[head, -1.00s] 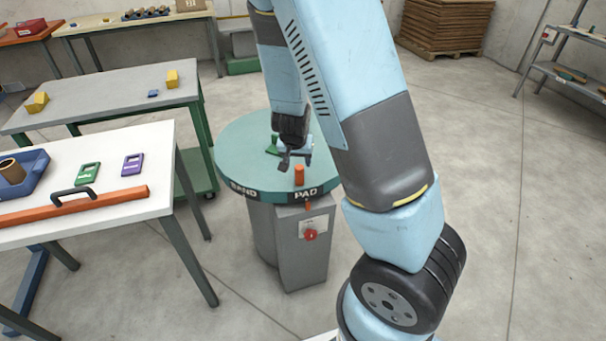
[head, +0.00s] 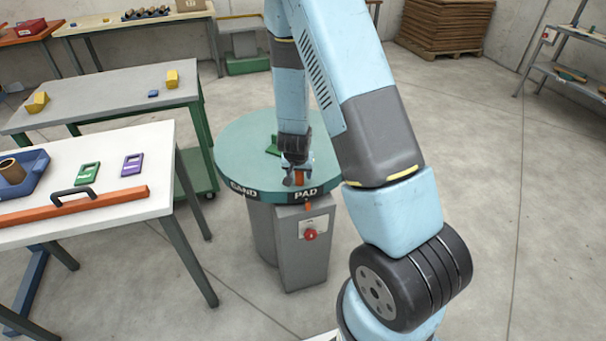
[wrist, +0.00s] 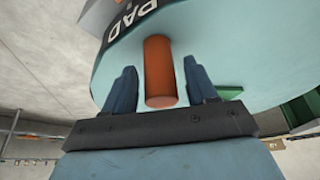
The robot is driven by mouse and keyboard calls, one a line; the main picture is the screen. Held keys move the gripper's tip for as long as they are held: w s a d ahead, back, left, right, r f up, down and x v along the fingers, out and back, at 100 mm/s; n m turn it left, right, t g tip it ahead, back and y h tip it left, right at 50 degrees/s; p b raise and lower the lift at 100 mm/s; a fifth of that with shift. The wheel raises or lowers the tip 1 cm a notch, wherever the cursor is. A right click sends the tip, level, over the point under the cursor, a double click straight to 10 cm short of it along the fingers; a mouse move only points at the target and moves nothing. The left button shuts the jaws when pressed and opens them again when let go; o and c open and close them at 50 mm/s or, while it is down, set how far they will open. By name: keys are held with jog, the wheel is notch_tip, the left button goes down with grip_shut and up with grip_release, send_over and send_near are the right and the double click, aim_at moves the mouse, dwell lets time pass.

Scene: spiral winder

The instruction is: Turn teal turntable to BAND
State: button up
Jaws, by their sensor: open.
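The teal turntable (head: 237,150) sits on a grey pedestal in the middle of the head view. Its dark rim shows the label BAND (head: 243,189) at the front left and PAD (head: 306,194) at the front, above an orange mark (head: 308,206) on the pedestal. An orange upright peg (wrist: 160,70) stands on the turntable near the PAD label. My gripper (head: 296,182) is open at the peg. In the wrist view my gripper (wrist: 162,88) has one finger on each side of the peg, with gaps showing. A green piece (head: 272,146) stands farther back on the turntable, partly hidden in the wrist view.
The pedestal (head: 302,260) has a red knob (head: 310,235) on its front. A white table (head: 130,203) with an orange bar (head: 75,205) stands to the left. A grey table (head: 110,90) is behind it.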

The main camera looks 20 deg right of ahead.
jog(key=shift+x, duration=0.95)
grip_shut()
